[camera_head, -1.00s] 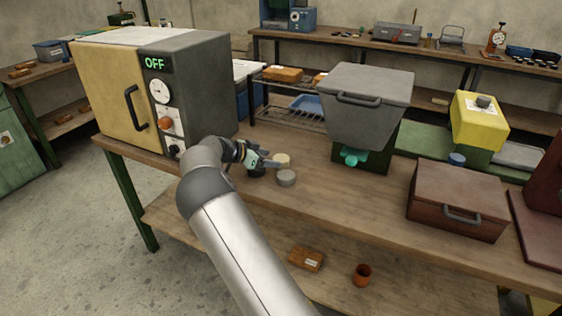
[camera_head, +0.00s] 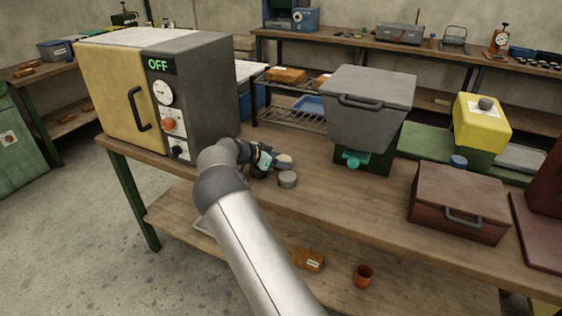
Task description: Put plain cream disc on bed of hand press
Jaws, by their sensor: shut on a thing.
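The plain cream disc (camera_head: 285,158) is at the tips of my gripper (camera_head: 277,161), near the left part of the bench top. My gripper is shut on it, and its fingers hide part of the disc's near side. I cannot tell whether the disc is clear of the bench. A grey disc (camera_head: 287,179) sits on the bench just in front of it. I cannot tell for sure which machine is the hand press; a dark red body with a flat plate (camera_head: 537,229) is cut off at the right edge.
A cream and grey oven (camera_head: 190,115) reading OFF stands left of my gripper. To the right are a grey-lidded machine (camera_head: 365,110) with a teal knob, a yellow block (camera_head: 481,124) and a brown lidded box (camera_head: 457,205). The bench (camera_head: 350,205) is clear in the middle front.

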